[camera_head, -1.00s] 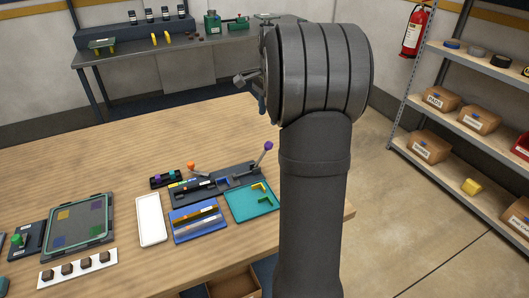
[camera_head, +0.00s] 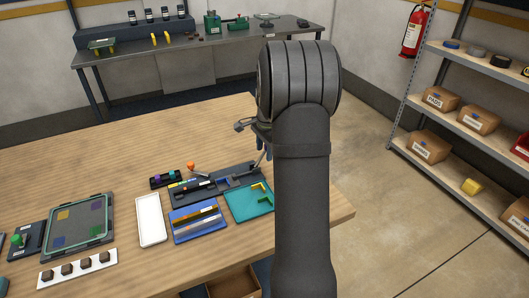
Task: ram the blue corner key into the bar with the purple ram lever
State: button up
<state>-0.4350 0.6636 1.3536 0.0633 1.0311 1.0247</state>
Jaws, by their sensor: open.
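The dark fixture (camera_head: 215,184) stands on the wooden table. The grey shaft of the ram lever (camera_head: 261,159) rises at its right end; the purple knob is hidden behind my gripper. My gripper (camera_head: 264,146) is open at the top of this lever, largely covered by my arm; whether it touches the knob cannot be told. A small blue piece (camera_head: 223,181), perhaps the blue corner key, shows in the fixture, beside a dark bar (camera_head: 199,188). How far the key sits in the bar is too small to tell.
An orange-knobbed lever (camera_head: 190,167) stands at the fixture's left. In front are a teal tray (camera_head: 240,209) with yellow and green corner keys and a blue tray (camera_head: 199,226) with bars. A white tray (camera_head: 151,220) lies left.

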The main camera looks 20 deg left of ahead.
jog(key=shift+f, duration=0.75)
grip_shut()
